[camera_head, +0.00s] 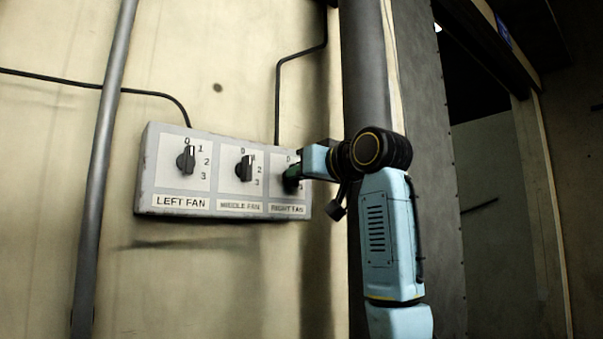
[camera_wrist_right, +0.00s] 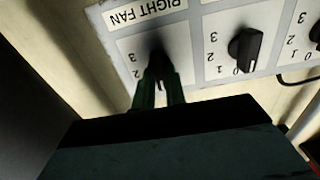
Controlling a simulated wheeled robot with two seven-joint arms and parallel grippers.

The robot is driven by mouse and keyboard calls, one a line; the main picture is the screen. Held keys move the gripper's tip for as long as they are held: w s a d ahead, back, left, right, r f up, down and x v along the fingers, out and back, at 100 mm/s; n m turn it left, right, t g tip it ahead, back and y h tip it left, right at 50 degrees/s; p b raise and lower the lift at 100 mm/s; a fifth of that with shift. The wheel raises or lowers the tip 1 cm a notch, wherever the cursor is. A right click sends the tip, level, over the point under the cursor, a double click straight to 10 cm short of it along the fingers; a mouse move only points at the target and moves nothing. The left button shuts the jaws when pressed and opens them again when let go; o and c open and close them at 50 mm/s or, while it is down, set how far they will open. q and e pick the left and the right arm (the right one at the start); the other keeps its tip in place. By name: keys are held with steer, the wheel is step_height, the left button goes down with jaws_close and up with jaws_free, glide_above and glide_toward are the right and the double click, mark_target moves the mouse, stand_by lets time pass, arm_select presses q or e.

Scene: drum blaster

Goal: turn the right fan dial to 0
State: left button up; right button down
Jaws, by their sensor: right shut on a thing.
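The right fan dial (camera_wrist_right: 157,62) is a dark knob on the white plate labelled RIGHT FAN, at the right end of the control box (camera_head: 226,207). My right gripper (camera_wrist_right: 159,84) is shut on this dial, with one dark green finger on each side. In the head view the right gripper (camera_head: 292,178) reaches the dial from the right and mostly covers it. The dial's pointer direction cannot be told. In the upside-down wrist view the 2 and 3 show beside it; the lower part of the plate is hidden by the gripper. My left gripper is not in view.
The left fan dial (camera_head: 186,160) and middle fan dial (camera_head: 245,169) are on the same box, left of my gripper. A grey pipe (camera_head: 103,150) runs down the wall at left. A thick dark column (camera_head: 364,60) stands behind my right arm. Black cables run above the box.

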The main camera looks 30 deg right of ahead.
steer(key=shift+w+f, duration=0.1)
steer(key=shift+f, duration=0.05)
stand_by(0.4)
steer(key=c, duration=1.4)
jaws_free()
steer(key=shift+c, duration=0.2)
steer(key=s+d+b, duration=0.1)
steer(key=s+b, duration=0.3)
steer(key=s, duration=0.9)
steer(key=shift+s, duration=0.3)
